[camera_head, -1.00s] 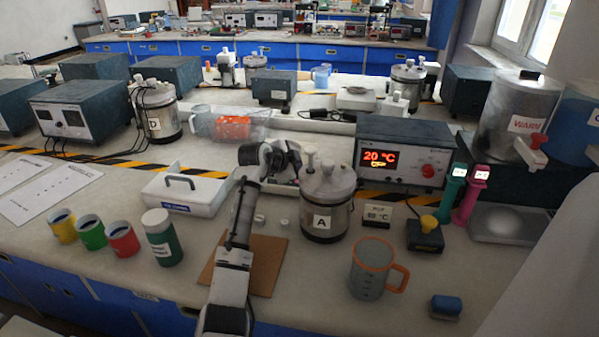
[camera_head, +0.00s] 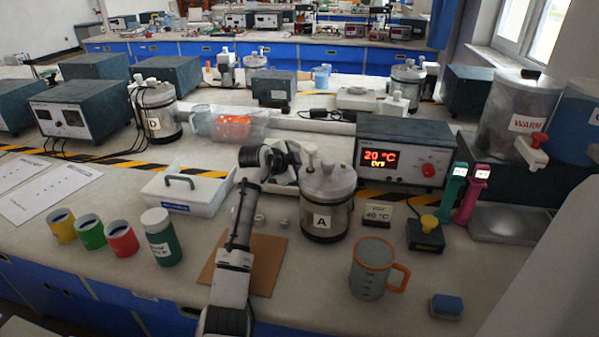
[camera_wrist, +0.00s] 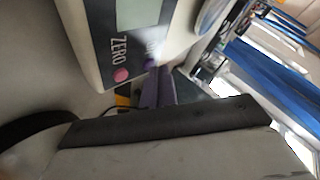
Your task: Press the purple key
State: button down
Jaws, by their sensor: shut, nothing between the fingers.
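In the wrist view, a pale panel (camera_wrist: 150,22) carries a grey display, the word ZERO and a pink round key (camera_wrist: 121,74). A purple key (camera_wrist: 150,62) sits to the right of the pink one, its label partly blurred. My gripper (camera_wrist: 155,72) is shut and empty, its narrow dark-purplish fingers reaching up to the purple key. The tips overlap the key's lower edge; I cannot tell whether they touch it. In the head view, my arm bends away over the bench beside a white device (camera_head: 284,172), and the fingertips and keys are hidden.
Canister A (camera_head: 327,203) stands close to the right of my arm. A white lidded box (camera_head: 187,191) is to the left. A brown board (camera_head: 265,262) lies under my forearm, with a green jar (camera_head: 161,237) left of it and an orange-rimmed mug (camera_head: 371,268) to the right.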

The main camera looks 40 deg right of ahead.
jog(key=shift+f, duration=0.15)
dwell(0.4)
jog(key=shift+r+p, duration=0.3)
jog(key=shift+r, duration=0.3)
jog(key=shift+r, duration=0.1)
jog(key=r+p, duration=0.1)
jog(key=r, duration=0.1)
jog(key=r+p, duration=0.1)
jog(key=s+a+r+p, duration=0.1)
jog(key=r, duration=0.1)
jog(key=shift+r+p, duration=0.3)
jog(key=shift+r, duration=0.05)
